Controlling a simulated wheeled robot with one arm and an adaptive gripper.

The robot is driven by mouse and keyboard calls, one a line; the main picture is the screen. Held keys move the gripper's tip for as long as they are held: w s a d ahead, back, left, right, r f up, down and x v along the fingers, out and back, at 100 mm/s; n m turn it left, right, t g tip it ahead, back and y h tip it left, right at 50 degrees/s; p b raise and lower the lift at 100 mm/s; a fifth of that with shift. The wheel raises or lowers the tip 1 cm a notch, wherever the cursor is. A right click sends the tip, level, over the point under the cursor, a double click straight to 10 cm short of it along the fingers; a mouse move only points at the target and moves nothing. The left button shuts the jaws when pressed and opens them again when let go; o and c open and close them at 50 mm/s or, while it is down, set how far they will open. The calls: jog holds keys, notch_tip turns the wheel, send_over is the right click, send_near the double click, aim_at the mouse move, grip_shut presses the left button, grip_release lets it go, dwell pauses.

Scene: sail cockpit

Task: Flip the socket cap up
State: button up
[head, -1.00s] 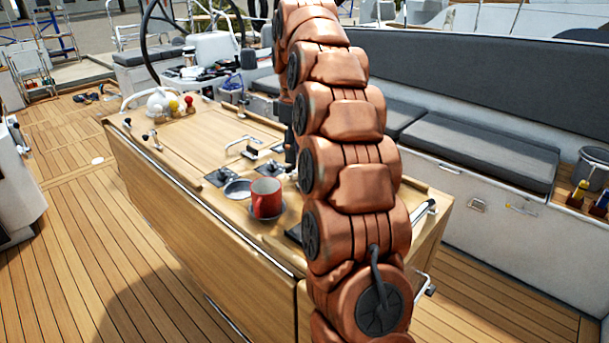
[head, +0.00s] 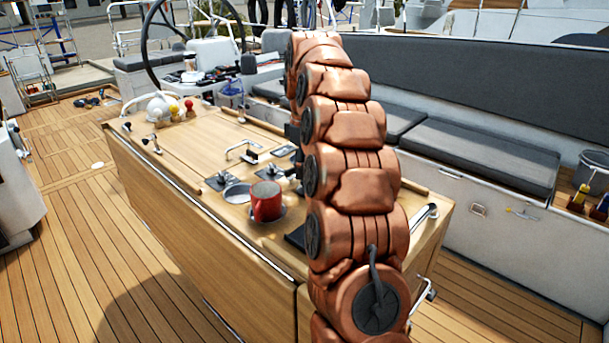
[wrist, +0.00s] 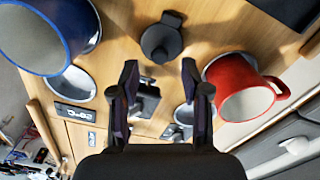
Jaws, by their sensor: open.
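The socket cap (wrist: 160,42), a round black disc with a small tab on its upper side, is on the wooden table top in the wrist view. It looks closed over its socket. My gripper (wrist: 159,67) is open, with one finger on either side below the cap and nothing held between the fingertips. Whether the fingers touch the cap or the table cannot be told. I cannot make out the cap in the head view, where my arm covers part of the table and hides the gripper.
A red mug (head: 267,201) stands on the table, left of my arm; it also shows in the wrist view (wrist: 240,87). A blue mug (wrist: 45,35) is at upper left there. A dark metal fitting (wrist: 147,97) shows between the fingers. A grey cushioned bench (head: 480,150) runs along the right.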

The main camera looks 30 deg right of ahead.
jog(key=shift+f, duration=1.5)
jog(key=shift+c, duration=0.2)
grip_shut()
